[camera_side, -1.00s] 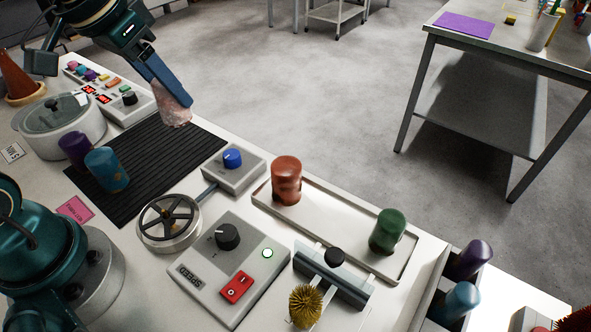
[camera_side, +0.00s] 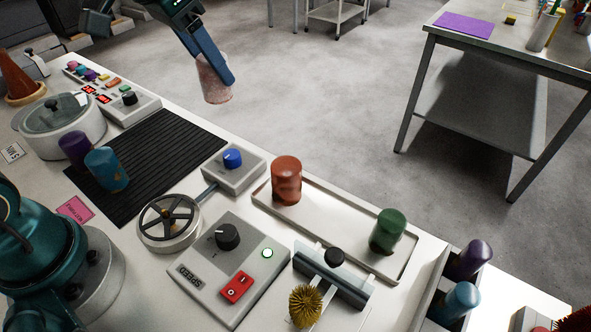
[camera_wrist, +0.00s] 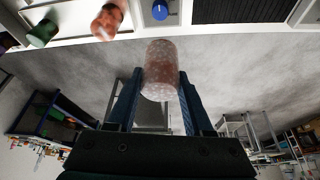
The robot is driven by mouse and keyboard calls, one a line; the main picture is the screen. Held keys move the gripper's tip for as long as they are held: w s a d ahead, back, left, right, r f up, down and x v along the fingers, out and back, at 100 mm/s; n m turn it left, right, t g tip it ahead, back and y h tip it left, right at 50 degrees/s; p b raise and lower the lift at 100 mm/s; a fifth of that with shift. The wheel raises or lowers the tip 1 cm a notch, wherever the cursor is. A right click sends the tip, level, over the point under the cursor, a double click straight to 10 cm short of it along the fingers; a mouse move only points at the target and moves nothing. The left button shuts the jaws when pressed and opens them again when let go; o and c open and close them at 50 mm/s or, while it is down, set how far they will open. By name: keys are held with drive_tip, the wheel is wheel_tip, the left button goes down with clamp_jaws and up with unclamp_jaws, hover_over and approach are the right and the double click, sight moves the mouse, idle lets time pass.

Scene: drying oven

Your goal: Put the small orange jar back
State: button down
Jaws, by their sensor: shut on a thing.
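My gripper (camera_side: 222,70) is shut on a pale pinkish-orange, speckled jar (camera_side: 213,84), held in the air beyond the far edge of the bench. In the wrist view the held jar (camera_wrist: 160,68) sits between the two blue fingers, with the floor behind it. A deeper orange-red jar (camera_side: 286,182) stands upright in the left part of a shallow white tray (camera_side: 330,224). It also shows in the wrist view (camera_wrist: 108,22). A green jar (camera_side: 387,232) stands toward the tray's right end.
A purple jar (camera_side: 74,150) and a blue jar (camera_side: 107,170) stand on a black ribbed mat (camera_side: 160,160), its right part bare. A bin at right holds another purple jar (camera_side: 468,260) and blue jar (camera_side: 455,304). A handwheel (camera_side: 168,222) and blue-knob box (camera_side: 233,165) are near the tray.

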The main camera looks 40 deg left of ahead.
drive_tip(key=w+d+f+m+g+h, duration=0.1)
drive_tip(key=d+f+m, duration=0.25)
drive_tip(key=d, duration=0.65)
drive_tip(key=d+f+m+h, duration=0.1)
drive_tip(key=d+f+m, duration=0.25)
drive_tip(key=d, duration=0.65)
drive_tip(key=shift+s+d+f, duration=0.1)
drive_tip(key=shift+d+f, duration=0.05)
drive_tip(key=shift+f, duration=1.3)
drive_tip(key=shift+s+d+f, duration=0.1)
drive_tip(key=shift+f, duration=1.35)
drive_tip(key=shift+d+f, duration=0.15)
drive_tip(key=shift+f, duration=1.3)
drive_tip(key=shift+f, duration=0.1)
drive_tip(key=shift+c, duration=1.5)
unclamp_jaws()
